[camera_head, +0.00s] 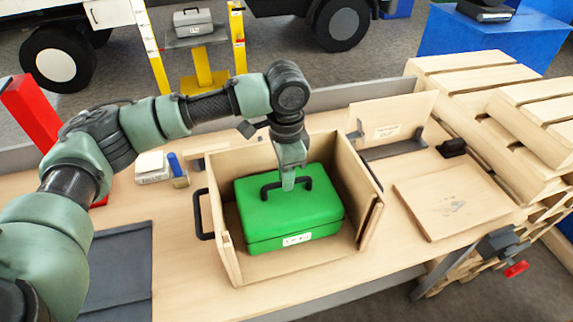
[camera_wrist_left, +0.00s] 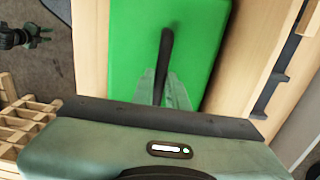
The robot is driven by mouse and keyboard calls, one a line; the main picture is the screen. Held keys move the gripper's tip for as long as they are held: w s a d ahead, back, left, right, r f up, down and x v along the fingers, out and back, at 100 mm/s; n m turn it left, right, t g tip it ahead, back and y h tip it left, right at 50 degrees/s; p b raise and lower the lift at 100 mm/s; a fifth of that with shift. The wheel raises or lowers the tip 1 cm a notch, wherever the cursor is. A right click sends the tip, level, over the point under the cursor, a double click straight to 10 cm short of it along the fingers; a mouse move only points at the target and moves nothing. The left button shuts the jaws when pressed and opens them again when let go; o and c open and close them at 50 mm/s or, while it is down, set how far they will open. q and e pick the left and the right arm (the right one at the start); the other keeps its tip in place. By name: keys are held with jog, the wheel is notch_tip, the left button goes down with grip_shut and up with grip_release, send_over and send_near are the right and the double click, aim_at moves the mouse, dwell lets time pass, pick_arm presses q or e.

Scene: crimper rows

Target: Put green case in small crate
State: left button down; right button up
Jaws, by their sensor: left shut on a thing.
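The green case (camera_head: 290,217) sits upright inside the small wooden crate (camera_head: 232,262), with its black handle on top and a white label on its front. The crate stands on the workbench, and its near side is open or low. My left gripper (camera_head: 288,184) reaches down from above and is shut on the case's handle. In the left wrist view the green case (camera_wrist_left: 180,40) lies below the gripper fingers (camera_wrist_left: 160,92), which meet at the black handle. I cannot tell whether the case's underside rests on the crate floor.
A wooden board (camera_head: 452,200) lies on the bench to the right. A dark mat (camera_head: 120,270) lies at the left. Small boxes and a blue item (camera_head: 174,163) stand behind the crate's left side. Wooden pallets (camera_head: 480,75) are stacked at the back right.

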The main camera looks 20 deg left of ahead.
pick_arm(q)
jog(key=shift+r, duration=0.1)
jog(key=c, duration=1.7)
grip_release()
jog(key=shift+f, duration=0.25)
jog(key=o, duration=0.3)
jog(key=shift+s+r, duration=0.1)
jog(key=shift+s, duration=0.05)
jog(key=shift+r, duration=0.45)
notch_tip(320, 180, up, 11)
jog(key=b, duration=0.2)
jog(key=shift+r, duration=0.1)
